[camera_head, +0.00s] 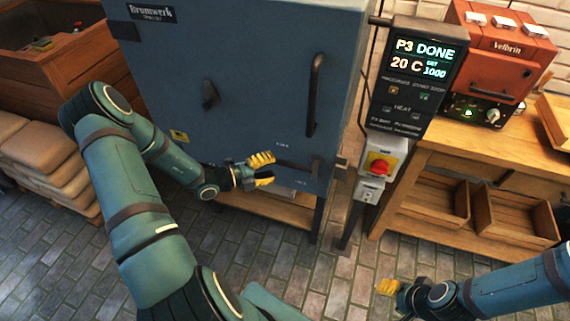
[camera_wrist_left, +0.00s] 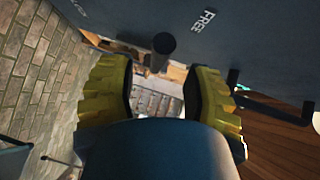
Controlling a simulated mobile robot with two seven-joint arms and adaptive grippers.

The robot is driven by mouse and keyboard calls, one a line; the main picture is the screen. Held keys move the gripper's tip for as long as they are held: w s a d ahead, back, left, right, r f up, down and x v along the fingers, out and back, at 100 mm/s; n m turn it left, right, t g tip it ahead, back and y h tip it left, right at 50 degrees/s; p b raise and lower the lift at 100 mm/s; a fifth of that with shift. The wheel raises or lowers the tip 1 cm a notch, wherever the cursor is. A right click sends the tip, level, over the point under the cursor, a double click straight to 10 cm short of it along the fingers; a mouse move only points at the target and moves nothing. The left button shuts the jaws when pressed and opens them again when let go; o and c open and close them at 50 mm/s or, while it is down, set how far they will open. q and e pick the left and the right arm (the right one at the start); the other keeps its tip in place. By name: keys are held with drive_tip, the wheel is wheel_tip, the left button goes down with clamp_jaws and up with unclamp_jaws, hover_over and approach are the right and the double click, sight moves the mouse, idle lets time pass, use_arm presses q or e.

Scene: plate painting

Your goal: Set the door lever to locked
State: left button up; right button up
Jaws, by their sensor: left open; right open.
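The door lever (camera_head: 296,166) is a dark bar low on the front of the blue kiln door (camera_head: 260,60), lying nearly level. My left gripper (camera_head: 264,171) is open at the lever's left end, with nothing held. In the left wrist view the yellow fingers (camera_wrist_left: 160,95) are spread apart, and a dark round bar end (camera_wrist_left: 162,45), apparently the lever, shows just beyond the gap between them. A "FREE" label (camera_wrist_left: 208,20) is on the door surface near it. My right gripper (camera_head: 389,287) is open and empty at the lower right, away from the kiln.
A vertical door handle (camera_head: 316,95) and a dark knob (camera_head: 210,95) stick out above the lever. A control panel (camera_head: 415,80) reading "P3 DONE" and "20 C" and a red switch (camera_head: 380,167) are to the right. A wooden bench (camera_head: 450,150) stands beyond. Sacks (camera_head: 45,160) lie left.

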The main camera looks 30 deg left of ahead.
sight(280, 164)
use_arm(q)
drive_tip(key=x, duration=0.5)
drive_tip(key=shift+s, duration=0.1)
clamp_jaws()
